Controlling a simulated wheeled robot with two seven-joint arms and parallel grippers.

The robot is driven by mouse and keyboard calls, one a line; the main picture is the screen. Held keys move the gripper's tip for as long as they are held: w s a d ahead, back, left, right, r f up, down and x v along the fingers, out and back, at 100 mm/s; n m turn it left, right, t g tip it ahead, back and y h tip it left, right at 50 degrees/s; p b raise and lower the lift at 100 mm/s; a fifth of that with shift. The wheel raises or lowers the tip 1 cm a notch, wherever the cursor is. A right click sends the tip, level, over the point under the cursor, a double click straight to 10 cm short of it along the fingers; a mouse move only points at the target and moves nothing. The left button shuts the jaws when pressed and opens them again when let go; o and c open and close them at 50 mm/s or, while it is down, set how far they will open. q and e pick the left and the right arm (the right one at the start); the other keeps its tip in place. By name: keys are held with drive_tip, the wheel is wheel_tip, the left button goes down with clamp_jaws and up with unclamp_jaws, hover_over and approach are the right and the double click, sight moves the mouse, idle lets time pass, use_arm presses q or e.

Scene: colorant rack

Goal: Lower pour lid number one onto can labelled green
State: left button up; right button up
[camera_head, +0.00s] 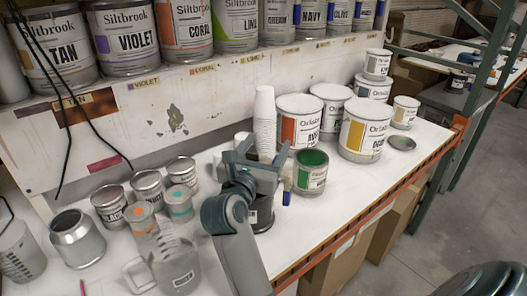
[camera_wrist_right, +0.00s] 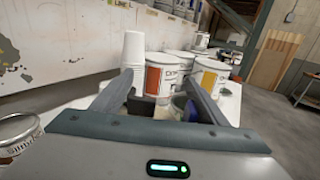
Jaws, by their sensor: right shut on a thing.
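The open can (camera_head: 310,172) with green inside stands on the bench, just right of my right gripper (camera_head: 258,162). My right gripper is beside it, apart from it in the picture, with its fingers spread around a dark piece that I take for the pour lid (camera_wrist_right: 141,108). The lid is mostly hidden by the gripper and its number cannot be read. In the right wrist view, the fingers of my right gripper (camera_wrist_right: 158,88) reach forward on both sides of it. My left gripper is not in view.
A stack of white cups (camera_head: 265,122) stands just behind the gripper. White cans with orange (camera_head: 299,120) and yellow (camera_head: 366,128) labels stand behind the green can. Small tins (camera_head: 110,206) and a clear jug (camera_head: 174,262) are at left. A loose lid (camera_head: 401,143) lies at right.

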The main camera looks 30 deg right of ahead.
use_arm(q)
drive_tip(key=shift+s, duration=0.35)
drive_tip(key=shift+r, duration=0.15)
use_arm(e)
drive_tip(key=shift+r, duration=0.2)
use_arm(q)
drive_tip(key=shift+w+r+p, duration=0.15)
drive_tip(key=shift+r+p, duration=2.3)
drive_tip(key=shift+p, duration=0.15)
use_arm(e)
drive_tip(key=shift+r, duration=3.05)
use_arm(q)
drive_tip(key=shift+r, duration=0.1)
use_arm(e)
drive_tip(key=shift+d, duration=0.1)
use_arm(q)
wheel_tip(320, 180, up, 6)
drive_tip(key=p, duration=0.6)
use_arm(e)
drive_tip(key=d+r+m+g+h, duration=0.1)
drive_tip(key=d+r+m+g, duration=0.1)
drive_tip(key=d, duration=0.8)
drive_tip(key=d+r+m+g+h, duration=0.1)
drive_tip(key=d+g, duration=0.4)
drive_tip(key=d, duration=0.6)
drive_tip(key=shift+s+r+m+g+h, duration=0.35)
drive_tip(key=shift+m+h, duration=0.35)
drive_tip(key=shift+m, duration=0.5)
